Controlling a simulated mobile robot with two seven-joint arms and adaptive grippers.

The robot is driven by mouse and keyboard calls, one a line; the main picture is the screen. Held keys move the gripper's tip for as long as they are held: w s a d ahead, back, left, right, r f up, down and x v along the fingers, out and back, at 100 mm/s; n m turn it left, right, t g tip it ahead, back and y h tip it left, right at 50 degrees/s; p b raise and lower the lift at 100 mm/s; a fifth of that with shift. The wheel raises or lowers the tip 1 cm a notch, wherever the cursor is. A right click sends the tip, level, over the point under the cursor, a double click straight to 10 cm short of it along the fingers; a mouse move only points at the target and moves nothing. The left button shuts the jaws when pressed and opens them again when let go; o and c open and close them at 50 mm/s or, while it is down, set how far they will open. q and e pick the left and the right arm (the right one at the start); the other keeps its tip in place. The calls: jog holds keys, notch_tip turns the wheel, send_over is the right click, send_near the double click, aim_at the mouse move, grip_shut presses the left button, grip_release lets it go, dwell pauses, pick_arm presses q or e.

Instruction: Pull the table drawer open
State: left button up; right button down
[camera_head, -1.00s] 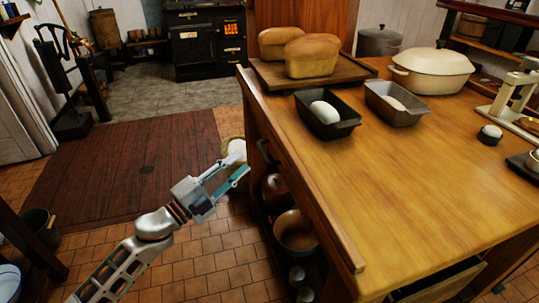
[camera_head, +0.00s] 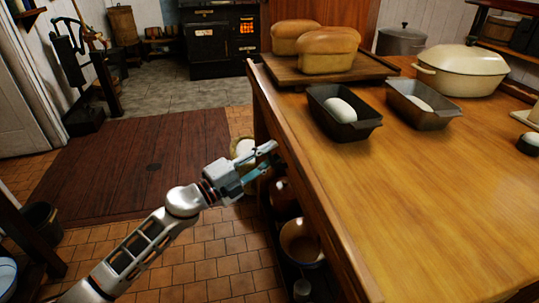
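The wooden table (camera_head: 440,165) fills the right side, and its long left side faces my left arm. The drawer front (camera_head: 300,182) is on that side below the tabletop edge and is seen at a steep angle; it looks closed. My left gripper (camera_head: 276,153) reaches in from the left with its fingertips at the drawer front, where the dark handle was visible earlier. The handle is now mostly hidden behind the fingers. The two fingers still show a gap between them, and I cannot tell whether they touch the handle. My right gripper is not in view.
A bread board (camera_head: 350,78) with two loaves, two dark loaf tins (camera_head: 318,100) (camera_head: 432,119) and a cream casserole (camera_head: 460,72) stand on the table. Pots (camera_head: 300,240) sit on the shelf beneath.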

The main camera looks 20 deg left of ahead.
pick_arm(q)
jog(key=shift+w, duration=0.1)
grip_shut()
